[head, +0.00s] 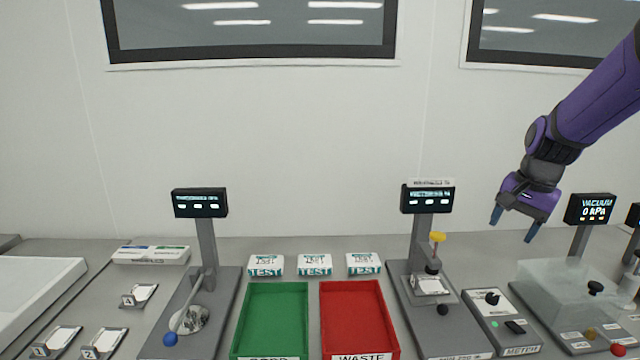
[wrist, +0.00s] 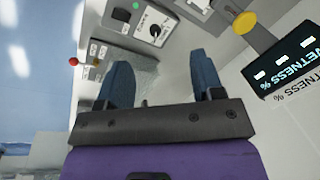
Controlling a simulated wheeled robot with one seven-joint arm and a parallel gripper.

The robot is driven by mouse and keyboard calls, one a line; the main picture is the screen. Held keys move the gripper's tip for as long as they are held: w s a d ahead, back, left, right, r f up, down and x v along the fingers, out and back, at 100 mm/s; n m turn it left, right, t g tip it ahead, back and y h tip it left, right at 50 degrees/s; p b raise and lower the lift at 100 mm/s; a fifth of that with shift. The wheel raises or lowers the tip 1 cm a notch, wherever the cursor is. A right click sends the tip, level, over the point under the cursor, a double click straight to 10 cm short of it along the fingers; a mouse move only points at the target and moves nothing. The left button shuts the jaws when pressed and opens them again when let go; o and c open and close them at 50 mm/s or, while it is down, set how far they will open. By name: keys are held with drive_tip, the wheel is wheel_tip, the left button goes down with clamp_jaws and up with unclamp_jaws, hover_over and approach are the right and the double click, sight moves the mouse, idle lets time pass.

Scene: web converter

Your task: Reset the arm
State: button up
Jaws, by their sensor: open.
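My gripper (head: 514,226) hangs at the end of my purple arm, in the upper right of the head view. It is in the air above the right part of the bench, with its two blue fingers pointing down. In the wrist view the gripper (wrist: 165,85) shows its two blue fingers spread apart. Nothing is between them. It touches nothing that I can see.
The wetness tester (head: 432,282) and a dial box (head: 494,300) stand below left of my gripper. The vacuum display (head: 590,209) and a clear chamber (head: 560,290) are below right. A green tray (head: 275,318), red tray (head: 360,318) and another tester (head: 207,240) stand further left.

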drive_tip(key=s+a+r+n+t, duration=0.1)
drive_tip(key=s+a+r+n, duration=0.3)
drive_tip(key=s, duration=0.8)
drive_tip(key=s+a+r+n+t+h, duration=0.1)
drive_tip(key=s+a+r+n, duration=0.3)
drive_tip(key=s, duration=0.9)
drive_tip(key=shift+r+n+t, duration=0.6)
drive_tip(key=shift+r, duration=0.1)
